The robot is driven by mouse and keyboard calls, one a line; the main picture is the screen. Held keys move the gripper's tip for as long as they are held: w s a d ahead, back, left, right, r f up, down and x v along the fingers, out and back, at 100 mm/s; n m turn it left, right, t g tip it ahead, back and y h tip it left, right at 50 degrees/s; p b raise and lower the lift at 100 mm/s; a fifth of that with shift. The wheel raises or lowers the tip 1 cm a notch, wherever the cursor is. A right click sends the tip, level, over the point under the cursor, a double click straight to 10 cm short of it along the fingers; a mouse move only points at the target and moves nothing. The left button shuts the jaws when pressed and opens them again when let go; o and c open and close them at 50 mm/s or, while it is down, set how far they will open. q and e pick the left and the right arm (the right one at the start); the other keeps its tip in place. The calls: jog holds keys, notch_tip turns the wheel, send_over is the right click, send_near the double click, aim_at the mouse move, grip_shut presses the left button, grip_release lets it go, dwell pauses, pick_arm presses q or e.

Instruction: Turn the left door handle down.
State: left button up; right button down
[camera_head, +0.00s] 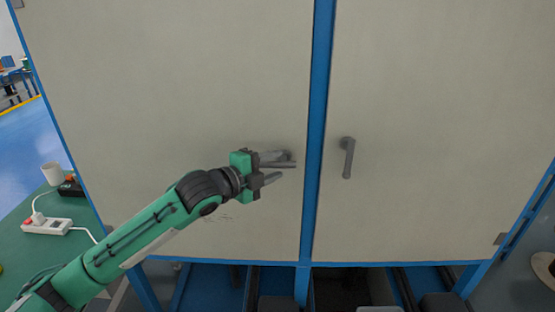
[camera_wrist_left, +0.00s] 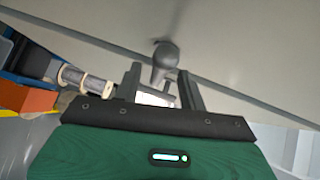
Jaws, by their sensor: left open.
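The left door handle (camera_head: 272,155) is a dark grey lever on the left pale door of the cabinet. In the head view my left gripper partly covers it, so its exact tilt is hard to tell. My left gripper (camera_head: 287,171) is open at the handle, with its fingers pointing right along the door. In the left wrist view the handle (camera_wrist_left: 165,58) reaches from the door into the gap between the two fingers (camera_wrist_left: 160,85). I cannot tell whether either finger touches it. My right gripper is not in view.
The right door handle (camera_head: 348,157) hangs down on the right door, beyond the blue centre post (camera_head: 316,120). A green table (camera_head: 40,250) with a power strip (camera_head: 46,226) and a white cup (camera_head: 52,173) stands at the left. The door face around the gripper is clear.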

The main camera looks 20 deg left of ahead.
pick_arm(q)
jog(key=shift+x, duration=1)
grip_shut()
